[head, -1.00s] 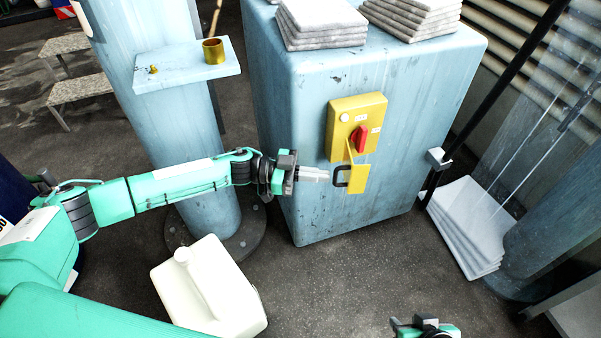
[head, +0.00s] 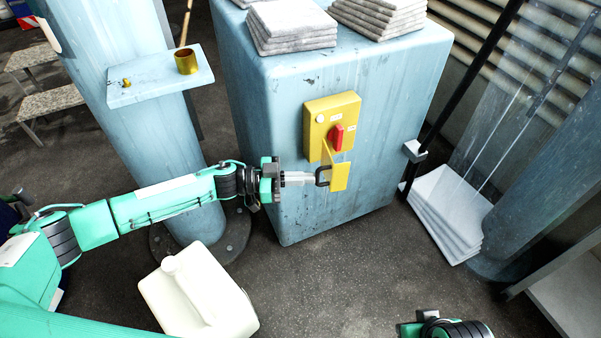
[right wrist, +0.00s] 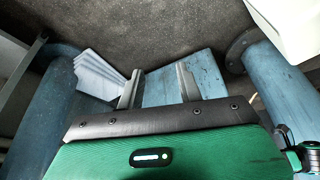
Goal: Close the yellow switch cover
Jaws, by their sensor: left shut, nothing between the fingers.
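The yellow switch box (head: 316,145) with a red rotary knob (head: 336,138) is mounted on the front of the pale blue cabinet. Its yellow cover (head: 340,177) hangs open below the knob, angled out from the box. A dark handle (head: 320,177) is on the cover's left side. My left gripper (head: 312,179) is shut and empty, its fingertips at the handle; I cannot tell if they touch it. My right gripper is open and empty in the right wrist view (right wrist: 158,88). In the head view only part of the right arm's end shows, at the bottom edge.
The blue cabinet (head: 290,215) bears stacked grey slabs (head: 290,28). A blue column with a shelf (head: 160,80) and brass cup (head: 186,62) stands left. A white canister (head: 200,295) is on the floor.

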